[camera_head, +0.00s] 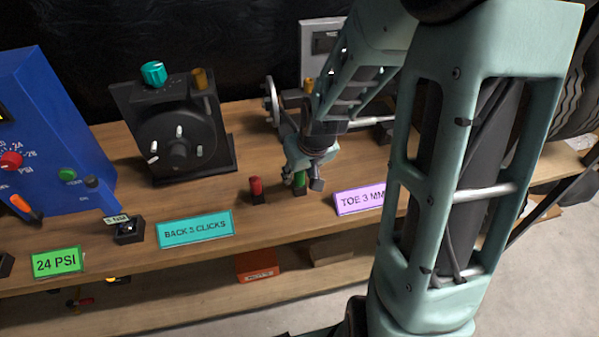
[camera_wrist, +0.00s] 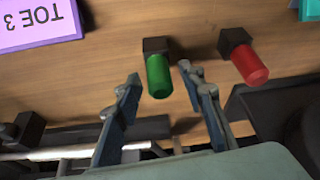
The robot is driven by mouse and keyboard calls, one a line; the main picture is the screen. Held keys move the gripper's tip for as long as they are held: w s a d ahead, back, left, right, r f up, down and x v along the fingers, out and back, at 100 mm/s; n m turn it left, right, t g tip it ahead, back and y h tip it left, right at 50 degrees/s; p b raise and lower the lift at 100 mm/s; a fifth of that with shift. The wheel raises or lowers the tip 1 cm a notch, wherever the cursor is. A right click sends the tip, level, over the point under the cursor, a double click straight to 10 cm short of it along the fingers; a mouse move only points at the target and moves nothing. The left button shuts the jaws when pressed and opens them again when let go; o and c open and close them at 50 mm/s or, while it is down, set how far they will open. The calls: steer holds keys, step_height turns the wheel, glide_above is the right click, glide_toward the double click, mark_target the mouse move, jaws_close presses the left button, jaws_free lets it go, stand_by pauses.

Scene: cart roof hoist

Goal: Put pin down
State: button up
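A green pin (camera_head: 299,180) stands in a small black block (camera_wrist: 155,45) on the wooden bench. In the wrist view the green pin (camera_wrist: 159,76) lies between the fingertips of my gripper (camera_wrist: 160,72). A gap shows on each side of it, so my gripper is open around it and not visibly touching it. In the head view my gripper (camera_head: 308,178) is low over the bench and partly covers the green pin. A red pin (camera_head: 256,187) stands in its own black block, to the left in the head view and outside the fingers in the wrist view (camera_wrist: 250,65).
A purple "TOE 3 MM" sign (camera_head: 359,199) stands close to the right of my gripper. A teal "BACK 3 CLICKS" sign (camera_head: 195,229) is at the front edge. A black dial device (camera_head: 178,135) and a blue box (camera_head: 50,135) stand left. A metal linkage (camera_head: 271,101) lies behind.

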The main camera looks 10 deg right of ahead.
steer(key=shift+r+p, duration=0.35)
steer(key=shift+r, duration=0.2)
steer(key=p+v, duration=0.3)
steer(key=v, duration=0.8)
steer(key=shift+s+p, duration=0.25)
steer(key=shift+p, duration=0.05)
steer(key=shift+r, duration=0.1)
